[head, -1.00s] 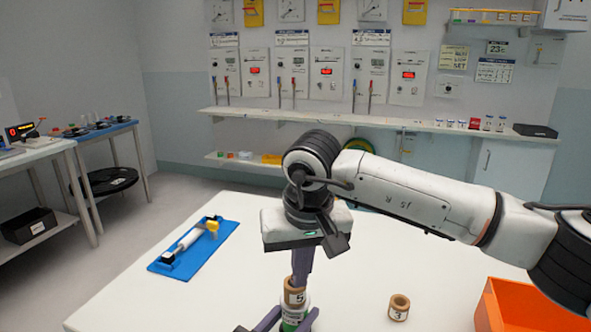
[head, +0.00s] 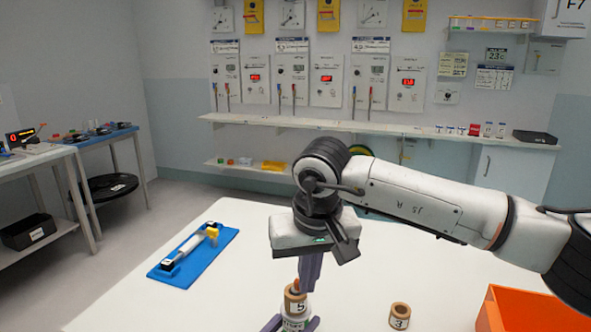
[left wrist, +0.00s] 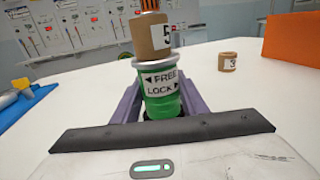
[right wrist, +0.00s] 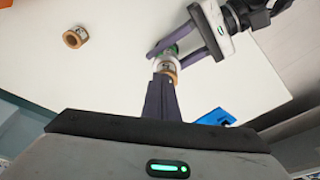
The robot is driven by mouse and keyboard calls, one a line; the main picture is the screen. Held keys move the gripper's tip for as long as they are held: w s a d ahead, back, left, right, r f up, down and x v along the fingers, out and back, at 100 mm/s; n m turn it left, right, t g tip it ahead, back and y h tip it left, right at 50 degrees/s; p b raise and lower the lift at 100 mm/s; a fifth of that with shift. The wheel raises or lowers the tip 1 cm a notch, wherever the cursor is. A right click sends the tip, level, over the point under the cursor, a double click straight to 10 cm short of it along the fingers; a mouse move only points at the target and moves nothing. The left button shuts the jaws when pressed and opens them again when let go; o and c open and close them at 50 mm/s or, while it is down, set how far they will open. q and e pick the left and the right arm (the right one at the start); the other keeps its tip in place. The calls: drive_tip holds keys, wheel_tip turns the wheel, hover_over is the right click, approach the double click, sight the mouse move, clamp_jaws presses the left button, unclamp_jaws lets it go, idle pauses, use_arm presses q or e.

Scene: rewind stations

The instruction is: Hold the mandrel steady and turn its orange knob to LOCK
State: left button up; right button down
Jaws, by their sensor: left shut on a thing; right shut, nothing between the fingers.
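The mandrel stands upright with a green body (left wrist: 160,95), marked FREE and LOCK with arrows, and a silver collar. A brown core (left wrist: 152,38) numbered 5 sits on top; it also shows in the head view (head: 295,304). My left gripper (head: 291,324) is shut around the green body. My right gripper (head: 310,288) points down, shut and empty, its fingertips close beside the top of the core. A bit of the orange knob (head: 296,284) shows at the core's top in the head view. Whether the fingers touch it I cannot tell.
A loose brown core (head: 400,315) numbered 3 stands right of the mandrel. An orange bin (head: 520,315) is at the table's right. A blue tray (head: 205,262) with a white rod lies at the left. The white table (head: 250,225) is otherwise clear.

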wheel_tip(320, 180, up, 6)
drive_tip(key=shift+s+d, duration=0.15)
drive_tip(key=shift+s, duration=0.1)
idle(0.4)
drive_tip(key=shift+s+a+f, duration=0.1)
drive_tip(key=shift+a+f, duration=0.2)
drive_tip(key=shift+f, duration=0.7)
drive_tip(key=shift+a+f, duration=0.35)
drive_tip(key=shift+f, duration=0.7)
drive_tip(key=shift+s+a+f, duration=0.1)
drive_tip(key=shift+a+f, duration=0.2)
drive_tip(key=shift+f, duration=0.7)
drive_tip(key=shift+w, duration=0.45)
